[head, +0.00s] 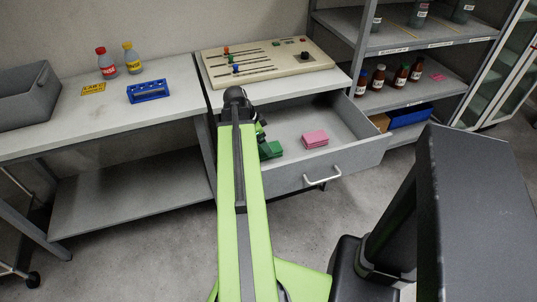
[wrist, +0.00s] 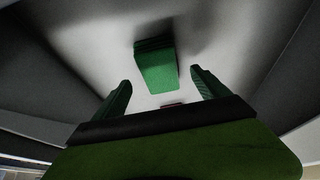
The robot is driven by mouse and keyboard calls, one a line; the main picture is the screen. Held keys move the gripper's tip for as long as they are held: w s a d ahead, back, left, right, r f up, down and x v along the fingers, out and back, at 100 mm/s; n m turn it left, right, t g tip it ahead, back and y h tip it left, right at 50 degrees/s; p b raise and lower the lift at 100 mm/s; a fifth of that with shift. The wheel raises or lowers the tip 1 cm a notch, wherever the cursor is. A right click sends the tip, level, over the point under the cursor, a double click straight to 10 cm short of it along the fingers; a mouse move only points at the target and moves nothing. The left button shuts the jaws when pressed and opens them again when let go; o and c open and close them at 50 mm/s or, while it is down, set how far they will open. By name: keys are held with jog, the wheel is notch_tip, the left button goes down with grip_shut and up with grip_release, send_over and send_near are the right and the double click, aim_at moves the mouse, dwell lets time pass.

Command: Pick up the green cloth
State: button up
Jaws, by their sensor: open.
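The green cloth (head: 273,149) is a small folded stack on the floor of the open drawer (head: 352,150). My arm hides part of the area left of it. In the wrist view the cloth (wrist: 157,72) is ahead of my gripper (wrist: 160,77), centred between the two green fingers. My gripper is open and empty. The fingers stand apart on either side of the cloth in the picture, and I see no contact. In the head view my gripper is mostly hidden behind my arm.
A pink folded cloth (head: 315,138) lies in the drawer, right of the green one. The drawer walls and front with its handle (head: 322,181) surround both. A control panel (head: 268,63) sits on the worktop above. A shelf with bottles (head: 401,76) stands to the right.

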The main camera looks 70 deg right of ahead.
jog(key=b+x, duration=0.3)
jog(key=x, duration=0.1)
jog(key=shift+f+b, duration=0.3)
jog(key=shift+f, duration=0.1)
jog(key=shift+s+r, duration=0.1)
jog(key=shift+r, duration=0.1)
jog(key=shift+f, duration=0.15)
jog(key=c, duration=1.5)
jog(key=shift+o, duration=0.2)
notch_tip(320, 180, up, 10)
jog(key=p, duration=1)
jog(key=shift+r, duration=0.2)
